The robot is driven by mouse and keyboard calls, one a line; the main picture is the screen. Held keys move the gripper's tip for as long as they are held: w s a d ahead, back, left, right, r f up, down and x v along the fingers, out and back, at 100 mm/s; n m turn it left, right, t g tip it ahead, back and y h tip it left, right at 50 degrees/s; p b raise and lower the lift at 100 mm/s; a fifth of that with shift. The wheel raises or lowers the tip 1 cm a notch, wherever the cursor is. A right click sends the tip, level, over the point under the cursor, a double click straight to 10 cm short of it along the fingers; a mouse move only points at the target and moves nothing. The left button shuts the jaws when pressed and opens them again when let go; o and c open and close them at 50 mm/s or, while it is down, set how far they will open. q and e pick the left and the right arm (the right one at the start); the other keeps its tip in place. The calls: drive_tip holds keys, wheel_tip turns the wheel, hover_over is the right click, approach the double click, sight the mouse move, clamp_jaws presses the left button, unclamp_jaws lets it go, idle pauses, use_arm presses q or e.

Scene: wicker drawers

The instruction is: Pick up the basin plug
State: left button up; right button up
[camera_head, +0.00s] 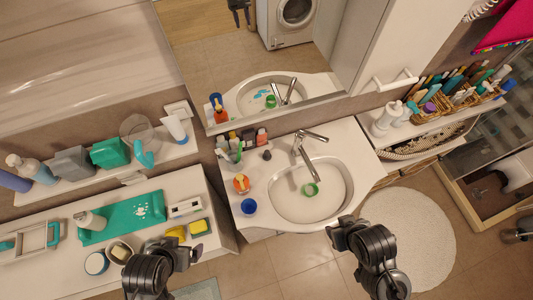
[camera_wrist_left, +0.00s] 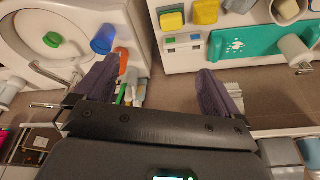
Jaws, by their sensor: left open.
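A small dark knob-like piece (camera_head: 267,155), which looks like the basin plug, stands on the washbasin top, left of the tap (camera_head: 305,145). A green round item (camera_head: 310,189) lies in the basin (camera_head: 290,210); it also shows in the left wrist view (camera_wrist_left: 52,39). I cannot make out the dark piece in the left wrist view. My left gripper (camera_wrist_left: 158,88) is open and empty, its two fingers wide apart. In the head view my left arm is at the bottom left, away from the dark piece. My right arm is below the basin; its fingers are unclear.
A blue cup (camera_head: 249,206), an orange bottle (camera_head: 241,184) and toothbrushes (camera_head: 232,152) crowd the basin's left side. A counter with a teal tray (camera_head: 121,217) and yellow sponges (camera_head: 199,226) is at left. The mirror (camera_head: 250,70) stands behind. A round rug (camera_head: 410,225) lies right.

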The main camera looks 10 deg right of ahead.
use_arm(q)
drive_tip(key=shift+c, duration=0.5)
drive_tip(key=c, duration=0.6)
drive_tip(key=shift+c, duration=0.2)
